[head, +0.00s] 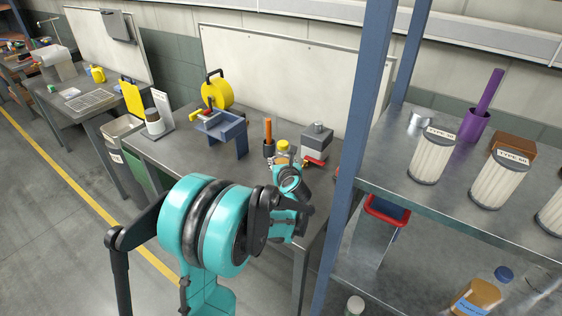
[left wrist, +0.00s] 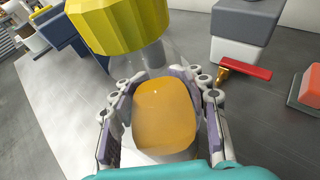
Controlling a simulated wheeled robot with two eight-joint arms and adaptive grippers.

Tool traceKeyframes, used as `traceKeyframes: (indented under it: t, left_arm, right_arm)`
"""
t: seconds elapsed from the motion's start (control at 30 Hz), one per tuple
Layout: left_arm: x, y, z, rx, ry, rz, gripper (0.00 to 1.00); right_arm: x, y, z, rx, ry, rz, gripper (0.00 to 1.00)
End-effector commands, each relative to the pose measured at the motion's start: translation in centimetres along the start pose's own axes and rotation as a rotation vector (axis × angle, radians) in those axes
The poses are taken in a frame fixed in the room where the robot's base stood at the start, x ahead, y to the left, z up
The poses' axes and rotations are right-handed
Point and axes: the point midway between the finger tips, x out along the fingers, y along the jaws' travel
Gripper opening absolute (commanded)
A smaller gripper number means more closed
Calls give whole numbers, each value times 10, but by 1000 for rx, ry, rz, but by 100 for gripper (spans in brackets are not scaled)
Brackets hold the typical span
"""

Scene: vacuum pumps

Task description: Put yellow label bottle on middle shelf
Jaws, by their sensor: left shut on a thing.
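My left gripper (head: 286,162) reaches over the grey table and is shut on a bottle with a yellow cap (head: 283,145). In the left wrist view, the fingers of the left gripper (left wrist: 165,115) hold the bottle's two sides. Its orange-yellow label (left wrist: 166,112) faces the camera, with the faceted yellow cap (left wrist: 118,22) beyond. I cannot tell whether its base touches the table. The shelf unit stands at the right; one shelf (head: 440,205) bears white filters, and a lower level (head: 400,290) shows beneath it. My right gripper is not in view.
A blue shelf post (head: 352,150) stands between the table and the shelves. Filters (head: 433,157), a purple cup (head: 474,126) and a brown block (head: 512,146) occupy the upper level. An amber bottle with a blue cap (head: 482,293) stands below. A grey block (head: 316,140) is near the held bottle.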

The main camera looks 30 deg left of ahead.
Motion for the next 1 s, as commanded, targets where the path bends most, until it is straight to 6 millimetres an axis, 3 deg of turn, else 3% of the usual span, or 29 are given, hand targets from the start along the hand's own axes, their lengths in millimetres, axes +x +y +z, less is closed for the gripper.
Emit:
traceKeyframes:
  t: [0.03, 0.07, 0.13, 0.53, 0.67, 1.0]
  left_arm:
    - [1, 0, -3, 0, -1, 0, 0]
    - [1, 0, -3, 0, 0, 0, 46]
    - [1, 0, -2, 0, 0, 0, 65]
    - [-1, 0, 3, 0, 0, 0, 66]
    - [-22, -1, 3, 0, 0, -2, 66]
    - [-95, 0, 3, 0, 0, -2, 66]
  right_arm:
    - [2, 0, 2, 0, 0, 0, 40]
    - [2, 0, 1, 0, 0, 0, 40]
    - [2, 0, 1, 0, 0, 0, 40]
    - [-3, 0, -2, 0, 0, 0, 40]
    - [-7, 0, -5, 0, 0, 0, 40]
    - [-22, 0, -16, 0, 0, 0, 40]
